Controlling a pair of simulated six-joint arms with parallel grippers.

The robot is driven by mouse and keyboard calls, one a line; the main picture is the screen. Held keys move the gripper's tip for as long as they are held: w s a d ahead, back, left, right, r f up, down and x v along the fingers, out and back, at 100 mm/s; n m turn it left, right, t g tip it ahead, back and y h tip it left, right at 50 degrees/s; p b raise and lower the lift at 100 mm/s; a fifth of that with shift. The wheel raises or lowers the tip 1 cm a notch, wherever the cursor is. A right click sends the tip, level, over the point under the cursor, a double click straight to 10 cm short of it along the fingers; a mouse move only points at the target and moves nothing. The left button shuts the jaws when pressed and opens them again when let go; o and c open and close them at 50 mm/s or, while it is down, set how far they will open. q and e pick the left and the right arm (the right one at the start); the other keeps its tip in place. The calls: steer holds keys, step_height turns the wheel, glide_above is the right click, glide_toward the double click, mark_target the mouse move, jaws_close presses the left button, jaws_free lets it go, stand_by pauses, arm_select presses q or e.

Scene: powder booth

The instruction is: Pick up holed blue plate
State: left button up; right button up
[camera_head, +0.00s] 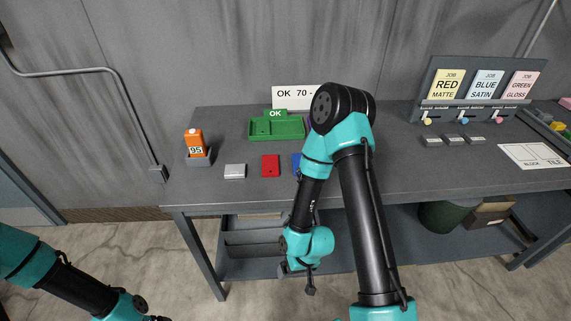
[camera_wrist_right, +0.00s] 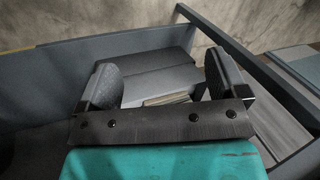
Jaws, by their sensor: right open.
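A blue plate (camera_head: 297,163) lies on the grey table, to the right of a red plate (camera_head: 270,165). My right arm covers most of the blue plate in the head view, so I cannot see a hole in it. My right gripper (camera_head: 310,288) hangs in front of the table, below the tabletop edge and well away from the plate. In the right wrist view the gripper (camera_wrist_right: 160,88) is open, its two dark fingers apart with nothing held between them. My left arm enters at the lower left, and its gripper is not visible.
A pale grey plate (camera_head: 235,171), an orange bottle (camera_head: 195,139) and a green OK tray (camera_head: 262,128) stand on the table. A job card rack (camera_head: 440,111) is at the back right. Below is a shelf with grey bins (camera_head: 252,237). The table's front edge (camera_head: 390,198) lies above my right gripper in the picture.

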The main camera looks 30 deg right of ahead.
stand_by(0.3)
steer(key=s+a+r+n+g+y, duration=0.1)
steer(key=s+r+n+g, duration=0.25)
steer(key=r+n, duration=0.2)
steer(key=s+r+n+g+y, duration=0.1)
steer(key=s+r+n+g, duration=0.1)
steer(key=r+n+g, duration=0.3)
steer(key=w+r+n+y, duration=0.1)
steer(key=w+r+n, duration=0.6)
steer(key=r+n, duration=0.35)
steer(key=w+d+r+n+t+h, duration=0.1)
steer(key=w+d+r+n, duration=0.1)
steer(key=w+r, duration=0.1)
steer(key=w+d+r+n+t+h, duration=0.1)
steer(key=w+d+r+n, duration=0.2)
steer(key=w, duration=0.2)
steer(key=w+d+r+n+t+h, duration=0.1)
steer(key=w+d+r+n, duration=0.1)
steer(key=w, duration=0.3)
steer(key=shift+w+d+r+n+t, duration=0.1)
steer(key=shift+d+r+n+t, duration=0.1)
steer(key=shift+r+n+t, duration=0.2)
steer(key=w+d+r+n+t+h, duration=0.3)
steer(key=w+d+r+n+t, duration=0.1)
steer(key=w+d+r, duration=0.4)
step_height(320, 180, up, 3)
steer(key=shift+w+f+n+h, duration=0.1)
steer(key=shift+w+n+h, duration=0.25)
steer(key=shift+w, duration=0.85)
